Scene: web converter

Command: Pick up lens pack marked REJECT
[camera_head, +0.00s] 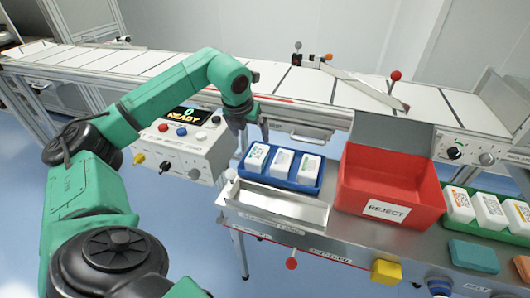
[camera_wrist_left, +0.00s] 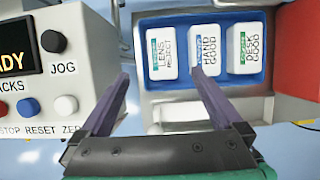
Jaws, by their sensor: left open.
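The lens pack marked REJECT (camera_wrist_left: 167,53) is a white block with a blue label strip, leftmost of three packs in the blue tray (camera_wrist_left: 192,80). It is also the leftmost pack (camera_head: 257,158) in the head view. Beside it lie the HAND GOOD pack (camera_wrist_left: 206,50) and the DESK GOOD pack (camera_wrist_left: 246,50). My left gripper (camera_wrist_left: 160,75) is open and empty. Its fingers point toward the tray, with the lens pack's near end between the tips in the wrist view. In the head view the gripper (camera_head: 254,140) is above the tray's left end. My right gripper is not in view.
A control box (camera_head: 180,148) with buttons stands left of the tray. A red REJECT bin (camera_head: 390,180) stands right of it, with a green tray (camera_head: 485,237) beyond. An empty metal tray (camera_head: 275,208) lies in front; the conveyor (camera_head: 300,85) runs behind.

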